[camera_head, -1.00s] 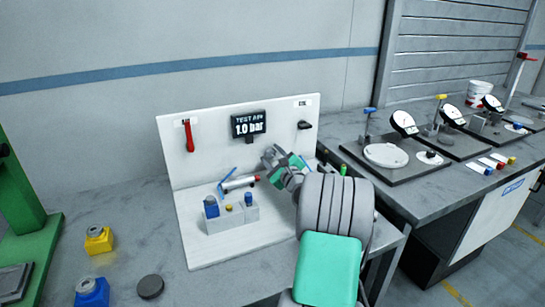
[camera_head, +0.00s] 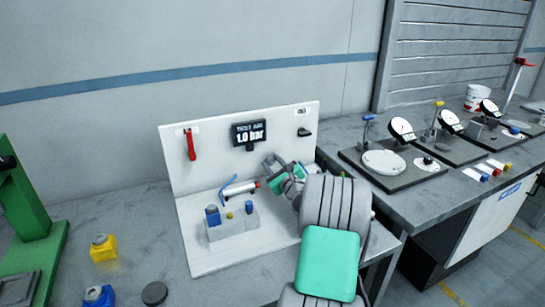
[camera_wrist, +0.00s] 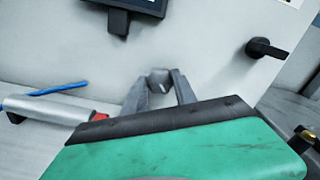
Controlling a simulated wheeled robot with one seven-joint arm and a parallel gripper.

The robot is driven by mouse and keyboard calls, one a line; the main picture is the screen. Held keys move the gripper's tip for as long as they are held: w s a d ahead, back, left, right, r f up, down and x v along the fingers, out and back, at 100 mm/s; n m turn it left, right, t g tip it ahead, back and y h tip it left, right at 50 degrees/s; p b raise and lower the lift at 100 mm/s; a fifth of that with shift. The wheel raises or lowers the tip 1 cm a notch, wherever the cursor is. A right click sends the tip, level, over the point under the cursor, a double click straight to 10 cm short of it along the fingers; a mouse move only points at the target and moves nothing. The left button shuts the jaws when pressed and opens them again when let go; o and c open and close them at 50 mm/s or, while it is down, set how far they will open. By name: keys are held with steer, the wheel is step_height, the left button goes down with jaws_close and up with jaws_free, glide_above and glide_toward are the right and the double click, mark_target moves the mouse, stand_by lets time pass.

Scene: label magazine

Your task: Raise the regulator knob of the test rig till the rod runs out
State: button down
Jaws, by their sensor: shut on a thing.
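The test rig is a white backboard with a base plate (camera_head: 200,262). Its display (camera_head: 249,133) reads 1.0 bar. My gripper (camera_head: 269,162) is at the board, below and right of the display. In the wrist view, my gripper (camera_wrist: 160,83) is shut on a small grey knob (camera_wrist: 158,76), which I take for the regulator knob; the fingers hide its sides. A silver cylinder (camera_head: 240,190) with a red end lies low on the rig, left of my gripper; it also shows in the wrist view (camera_wrist: 45,108). I cannot tell how far its rod is out.
A black lever (camera_head: 304,132) is on the board's right, a red handle (camera_head: 191,145) on its left. A grey block (camera_head: 235,228) with blue and yellow buttons stands on the base. A blue hose (camera_head: 228,184) is near the cylinder. Dial gauges (camera_head: 402,129) stand on the right bench.

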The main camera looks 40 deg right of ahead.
steer(key=shift+m, duration=0.3)
steer(key=c, duration=1)
jaws_free()
steer(key=shift+r, duration=0.1)
step_height(320, 180, up, 3)
steer(key=shift+f, duration=0.15)
steer(key=s+a+r, duration=0.8)
steer(key=s+r, duration=0.2)
steer(key=s, duration=0.1)
steer(key=shift+s+p, duration=0.3)
steer(key=shift+p, duration=0.15)
